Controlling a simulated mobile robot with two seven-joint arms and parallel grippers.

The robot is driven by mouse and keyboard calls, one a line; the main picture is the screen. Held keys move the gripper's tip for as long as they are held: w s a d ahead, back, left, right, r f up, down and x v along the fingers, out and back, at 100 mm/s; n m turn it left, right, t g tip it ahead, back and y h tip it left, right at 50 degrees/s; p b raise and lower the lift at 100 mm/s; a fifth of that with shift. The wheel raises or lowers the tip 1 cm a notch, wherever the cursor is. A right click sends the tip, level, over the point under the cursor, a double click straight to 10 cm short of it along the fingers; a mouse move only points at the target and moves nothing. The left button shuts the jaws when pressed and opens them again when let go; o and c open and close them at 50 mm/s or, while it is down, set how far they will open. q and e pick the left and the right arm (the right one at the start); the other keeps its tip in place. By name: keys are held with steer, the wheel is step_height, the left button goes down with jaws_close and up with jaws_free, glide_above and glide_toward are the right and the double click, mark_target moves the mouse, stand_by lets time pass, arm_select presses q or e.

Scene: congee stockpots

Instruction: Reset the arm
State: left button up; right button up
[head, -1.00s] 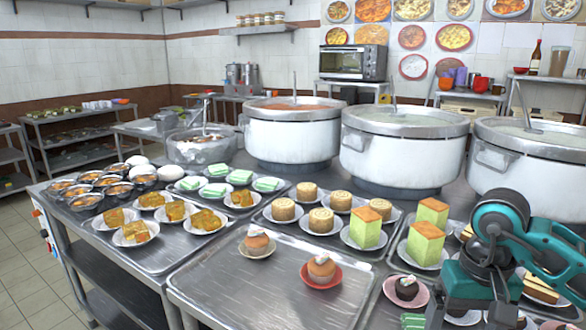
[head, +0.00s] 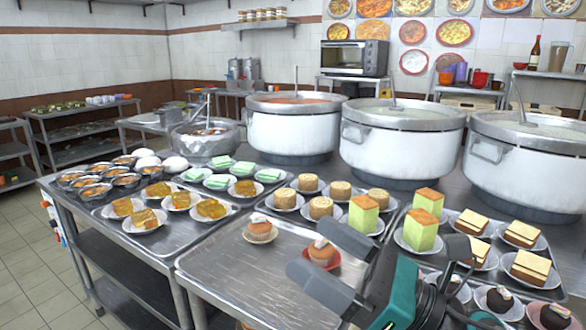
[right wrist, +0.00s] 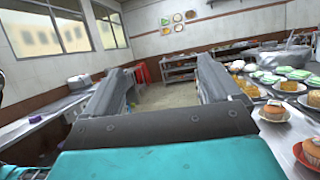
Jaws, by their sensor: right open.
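My right gripper (head: 308,250) reaches in from the bottom right in the head view and points left over the front tray (head: 215,275). Its two grey fingers are apart with nothing held between them. In the right wrist view, the open fingers (right wrist: 162,70) point out over the room's floor. A cupcake on a red plate (head: 321,252) shows by the fingers and is partly hidden by them. My left gripper is not in view.
Large stockpots (head: 292,128) stand along the back of the steel table. Green-sided cake blocks (head: 421,230), layered slices (head: 531,268) and round pastries (head: 320,208) fill the trays. A cupcake on a pale plate (head: 260,231) sits left of the gripper. The front tray's left part is bare.

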steer(key=w+d+f+m+t+h, duration=0.2)
steer(key=d+f+m+t+h, duration=0.25)
steer(key=d+m+h, duration=0.8)
steer(key=w+d+f+m+t+h, duration=0.2)
steer(key=f+m+t+h, duration=0.4)
steer(key=m, duration=1.4)
steer(key=s+d+f+m+g+h, duration=0.3)
steer(key=s+f+m+g, duration=0.5)
steer(key=f, duration=0.4)
steer(key=s+f+m+g+y, duration=0.2)
steer(key=s+f+m+g, duration=0.55)
steer(key=s, duration=0.55)
steer(key=w+a+f+n+t, duration=0.1)
steer(key=w+a+f+t, duration=0.1)
steer(key=w+f+t, duration=0.1)
steer(key=w+a+f+n+t+y, duration=0.1)
steer(key=w+f+t, duration=0.2)
steer(key=f, duration=0.3)
steer(key=shift+w+a, duration=0.4)
steer(key=shift+w, duration=0.35)
